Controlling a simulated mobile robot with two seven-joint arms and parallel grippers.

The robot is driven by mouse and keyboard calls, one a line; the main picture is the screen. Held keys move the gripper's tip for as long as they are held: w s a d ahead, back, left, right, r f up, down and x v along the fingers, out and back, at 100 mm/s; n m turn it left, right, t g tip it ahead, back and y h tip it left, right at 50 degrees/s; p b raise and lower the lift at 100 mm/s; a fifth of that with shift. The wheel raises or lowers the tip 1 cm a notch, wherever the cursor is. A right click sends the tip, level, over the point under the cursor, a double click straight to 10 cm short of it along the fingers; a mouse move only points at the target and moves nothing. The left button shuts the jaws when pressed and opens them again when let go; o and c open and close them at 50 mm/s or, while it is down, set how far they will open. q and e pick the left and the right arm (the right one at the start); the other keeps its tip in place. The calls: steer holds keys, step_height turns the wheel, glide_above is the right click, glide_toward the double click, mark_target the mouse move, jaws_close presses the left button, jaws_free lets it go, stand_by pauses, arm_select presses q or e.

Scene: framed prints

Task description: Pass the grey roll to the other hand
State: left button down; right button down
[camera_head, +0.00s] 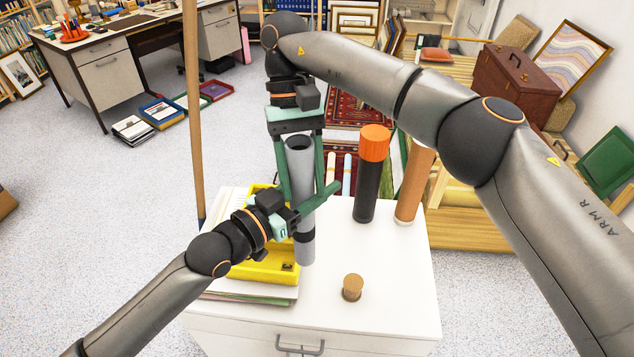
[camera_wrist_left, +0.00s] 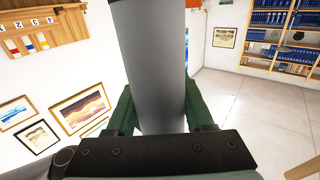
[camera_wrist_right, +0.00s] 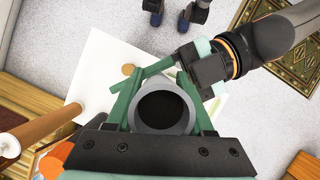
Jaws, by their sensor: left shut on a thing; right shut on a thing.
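The grey roll (camera_head: 306,250) is an upright hollow tube with a dark band, in the air above the white cabinet top (camera_head: 390,270). My right gripper (camera_head: 299,185) reaches down from above and is shut around its upper part. My left gripper (camera_head: 304,213) comes from the left side and is shut on it lower down. In the left wrist view the roll (camera_wrist_left: 155,60) stands between the green fingers. In the right wrist view I look down into the roll's open end (camera_wrist_right: 165,128), with my left gripper beside it. Finger contact is partly hidden.
A yellow tray (camera_head: 250,270) lies on papers behind my left gripper. A black tube with an orange cap (camera_head: 367,180) and a brown tube (camera_head: 412,185) stand to the right. A cork piece (camera_head: 352,287) sits near the front. A wooden pole (camera_head: 193,100) rises at left.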

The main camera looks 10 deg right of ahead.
steer(key=c, duration=0.5)
jaws_free()
steer(key=shift+w, duration=0.1)
steer(key=o, duration=0.3)
steer(key=shift+a, duration=0.1)
